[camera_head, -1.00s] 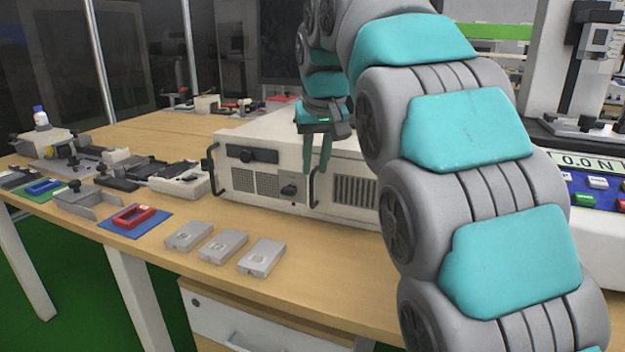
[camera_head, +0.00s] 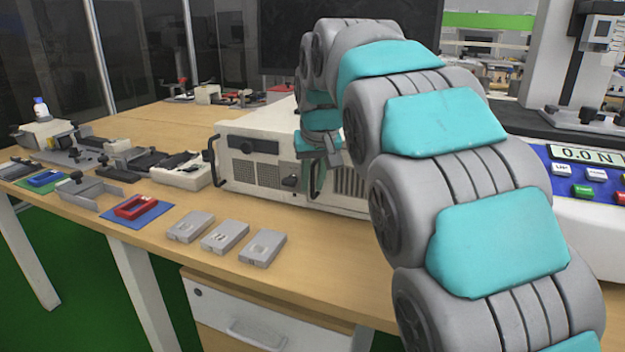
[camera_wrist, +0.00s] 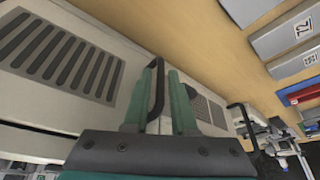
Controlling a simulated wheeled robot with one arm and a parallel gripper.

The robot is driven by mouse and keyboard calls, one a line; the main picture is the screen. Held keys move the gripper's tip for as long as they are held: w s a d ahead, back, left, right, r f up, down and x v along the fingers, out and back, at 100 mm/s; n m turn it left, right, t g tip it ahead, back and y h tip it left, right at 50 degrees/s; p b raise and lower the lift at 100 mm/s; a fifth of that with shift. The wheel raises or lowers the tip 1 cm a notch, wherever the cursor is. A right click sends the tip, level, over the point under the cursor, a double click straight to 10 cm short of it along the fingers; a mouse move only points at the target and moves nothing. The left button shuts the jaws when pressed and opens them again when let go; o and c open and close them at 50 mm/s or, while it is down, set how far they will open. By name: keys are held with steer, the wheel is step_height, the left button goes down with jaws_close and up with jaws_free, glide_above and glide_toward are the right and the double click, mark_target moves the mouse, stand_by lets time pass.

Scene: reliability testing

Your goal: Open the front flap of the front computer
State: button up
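The front computer (camera_head: 240,165) is a white case on the table. Its front flap (camera_head: 243,172) looks closed, with a dark knob (camera_head: 289,183) and a mesh grille. My gripper (camera_head: 314,180) is at the case front, at the black handle right of the knob. In the wrist view, the two green fingers of my gripper (camera_wrist: 159,88) stand apart, with the black handle (camera_wrist: 156,85) between them. The handle is close to the left finger; contact is unclear.
Several grey boxes (camera_head: 225,238) lie on the table (camera_head: 330,262) in front of the computer. A red frame on a blue mat (camera_head: 152,217) and small devices are to the left. A force gauge machine (camera_head: 575,165) stands right. A second black handle (camera_head: 211,162) is at the case's left edge.

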jaws_close()
stand_by(1.3)
